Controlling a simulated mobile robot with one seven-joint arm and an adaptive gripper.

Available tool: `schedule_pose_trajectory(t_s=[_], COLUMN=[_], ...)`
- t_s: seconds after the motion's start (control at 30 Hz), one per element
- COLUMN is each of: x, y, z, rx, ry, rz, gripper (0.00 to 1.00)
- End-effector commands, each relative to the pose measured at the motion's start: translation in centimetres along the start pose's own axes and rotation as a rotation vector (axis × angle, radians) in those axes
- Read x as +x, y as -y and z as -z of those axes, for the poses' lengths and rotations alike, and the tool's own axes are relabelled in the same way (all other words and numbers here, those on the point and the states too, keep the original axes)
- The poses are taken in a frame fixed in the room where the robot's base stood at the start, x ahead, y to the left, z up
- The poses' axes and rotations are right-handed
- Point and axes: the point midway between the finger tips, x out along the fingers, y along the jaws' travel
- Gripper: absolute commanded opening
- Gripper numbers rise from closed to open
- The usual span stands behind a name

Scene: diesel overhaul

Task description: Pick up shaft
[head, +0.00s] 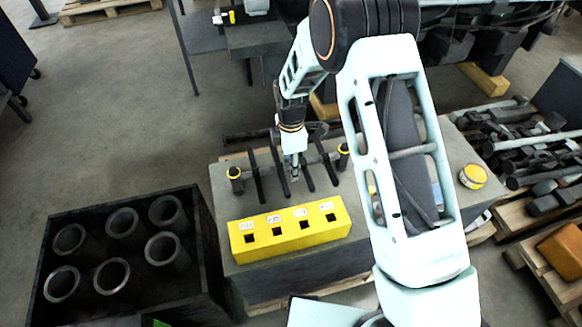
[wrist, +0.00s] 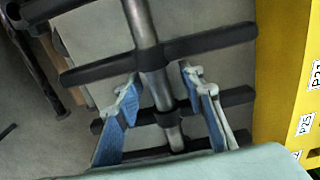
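A grey metal shaft (wrist: 142,22) runs lengthwise through the wrist view, with several dark bars (wrist: 215,40) crossing it. In the head view the dark bars (head: 256,177) lie in a row on the grey bench, between two yellow-topped posts (head: 235,176) (head: 343,152). My gripper (head: 294,170) is over the middle of this row. In the wrist view my gripper (wrist: 162,82) is open, with one blue-padded finger on each side of the shaft. Both fingers appear apart from it.
A yellow block (head: 290,229) with labelled square holes stands at the bench's (head: 222,210) front. A dark crate (head: 198,240) of metal cylinders is at lower left. A yellow tin (head: 473,176) sits right of my arm. Metal parts (head: 530,140) are piled at far right.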

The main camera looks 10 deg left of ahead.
Motion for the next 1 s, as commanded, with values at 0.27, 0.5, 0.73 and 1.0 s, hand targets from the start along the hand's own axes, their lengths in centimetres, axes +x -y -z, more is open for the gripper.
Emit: schedule_pose_trajectory(t_s=[0.27,0.5,0.73,1.0], x=[-0.1,-0.1,-0.3,-1.5], y=[0.0,0.0,-0.2,-0.2], z=[0.0,0.0,0.0,0.0], rx=[0.0,0.001,0.001,0.001], ry=[0.0,0.0,0.0,-0.001], rz=[0.0,0.0,-0.004,-0.005], gripper=[0.21,0.0,0.0,0.0])
